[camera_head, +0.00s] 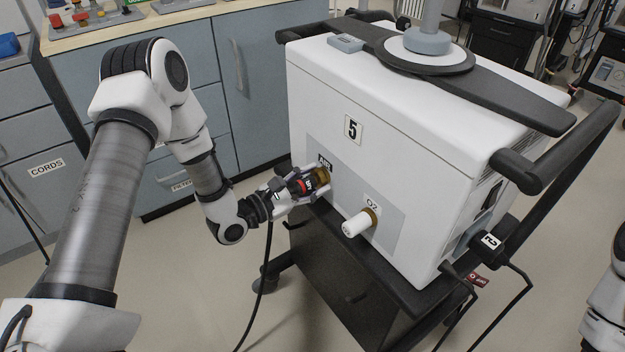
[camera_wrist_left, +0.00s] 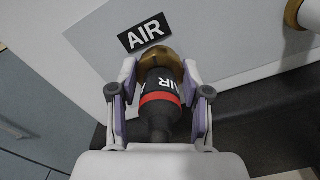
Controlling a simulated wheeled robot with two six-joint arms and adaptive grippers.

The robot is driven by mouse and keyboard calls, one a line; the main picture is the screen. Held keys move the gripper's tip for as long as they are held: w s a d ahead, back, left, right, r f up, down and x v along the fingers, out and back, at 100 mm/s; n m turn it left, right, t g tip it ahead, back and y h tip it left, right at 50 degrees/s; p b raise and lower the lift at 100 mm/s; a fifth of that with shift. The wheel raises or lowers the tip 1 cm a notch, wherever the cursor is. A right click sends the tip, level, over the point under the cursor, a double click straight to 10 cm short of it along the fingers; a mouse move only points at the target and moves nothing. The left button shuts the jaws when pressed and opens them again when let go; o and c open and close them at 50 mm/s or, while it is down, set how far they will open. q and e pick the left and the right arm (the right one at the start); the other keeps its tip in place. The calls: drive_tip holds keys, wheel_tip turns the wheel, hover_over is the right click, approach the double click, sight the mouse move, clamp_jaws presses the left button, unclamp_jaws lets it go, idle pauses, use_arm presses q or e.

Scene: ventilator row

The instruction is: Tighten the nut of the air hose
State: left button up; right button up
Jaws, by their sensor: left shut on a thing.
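My left gripper (camera_head: 318,180) is shut on the nut, one finger on each side; the same grip shows in the left wrist view (camera_wrist_left: 158,85). The black hose (camera_head: 266,270) hangs down from the nut toward the floor. How far the nut is threaded on cannot be told. My right gripper is not in view.
A white capped O2 port (camera_head: 358,222) with a brass collar is right of the air fitting. The ventilator stands on a dark cart (camera_head: 350,285) with a black push handle (camera_head: 570,145). Grey drawer cabinets (camera_head: 185,90) stand behind my left arm.

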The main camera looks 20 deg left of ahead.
use_arm(q)
drive_tip(key=m, duration=0.7)
drive_tip(key=shift+p, duration=0.3)
drive_tip(key=m, duration=0.6)
drive_tip(key=shift+m+p, duration=0.3)
drive_tip(key=shift+p, duration=0.05)
drive_tip(key=m+p, duration=0.1)
drive_tip(key=m, duration=0.6)
drive_tip(key=m+p, duration=0.1)
drive_tip(key=m, duration=0.5)
drive_tip(key=shift+m, duration=0.3)
drive_tip(key=m+p, duration=0.1)
drive_tip(key=m, duration=0.5)
drive_tip(key=m+p, duration=0.2)
drive_tip(key=m, duration=0.4)
drive_tip(key=shift+m, duration=0.4)
drive_tip(key=m+p, duration=0.2)
drive_tip(key=m, duration=0.4)
drive_tip(key=shift+r+p, duration=0.1)
drive_tip(key=shift+p, duration=0.2)
drive_tip(key=m+p, duration=0.2)
drive_tip(key=m, duration=0.3)
drive_tip(key=shift+m, duration=0.4)
